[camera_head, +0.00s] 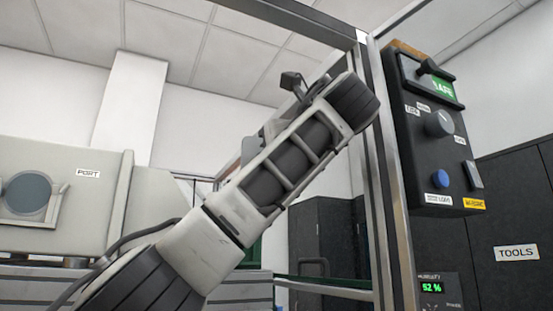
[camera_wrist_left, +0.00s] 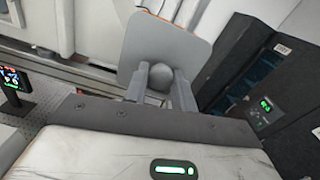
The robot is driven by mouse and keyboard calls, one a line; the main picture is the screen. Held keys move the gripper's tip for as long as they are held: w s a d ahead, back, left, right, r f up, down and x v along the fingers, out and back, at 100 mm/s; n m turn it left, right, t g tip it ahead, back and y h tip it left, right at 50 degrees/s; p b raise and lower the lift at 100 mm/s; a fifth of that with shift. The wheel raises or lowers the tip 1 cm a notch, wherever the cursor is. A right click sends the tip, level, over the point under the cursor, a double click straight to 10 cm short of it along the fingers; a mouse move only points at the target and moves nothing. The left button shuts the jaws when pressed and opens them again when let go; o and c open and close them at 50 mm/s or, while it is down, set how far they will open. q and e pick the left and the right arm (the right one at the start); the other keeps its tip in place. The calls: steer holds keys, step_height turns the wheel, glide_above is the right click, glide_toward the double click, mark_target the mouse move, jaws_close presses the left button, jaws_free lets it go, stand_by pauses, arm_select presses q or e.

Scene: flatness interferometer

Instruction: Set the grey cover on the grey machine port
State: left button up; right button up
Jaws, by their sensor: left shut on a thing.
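The grey cover (camera_wrist_left: 165,42) is a flat square plate with rounded corners and a round knob, seen in the left wrist view. My left gripper (camera_wrist_left: 160,78) is shut on the knob, with a finger on each side of it. The plate stands out beyond the fingertips and is clear of the port. In the head view the grey machine port (camera_head: 27,193) is a round blue-grey disc in a raised frame at the left, beside a PORT label. My left arm crosses the middle of that view, and its gripper is hidden there. My right gripper is in neither view.
The grey machine (camera_head: 65,165) fills the left of the head view. A metal frame post (camera_head: 387,190) and a black control box (camera_head: 437,145) with knobs stand at the right. A dark cabinet (camera_head: 515,225) labelled TOOLS is behind. A small display (camera_wrist_left: 14,80) shows at the wrist view's left.

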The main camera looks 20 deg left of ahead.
arm_select(q)
steer(key=s+a+b, duration=0.1)
steer(key=s+a, duration=0.6)
steer(key=a, duration=0.6)
steer(key=s+a+r+b, duration=0.1)
steer(key=s+a, duration=0.7)
steer(key=a, duration=0.4)
steer(key=s+a+r+b, duration=0.1)
steer(key=s+a+b, duration=0.1)
steer(key=s+a, duration=0.6)
steer(key=a, duration=0.5)
steer(key=shift+a, duration=0.3)
stand_by(0.9)
steer(key=shift+r, duration=0.1)
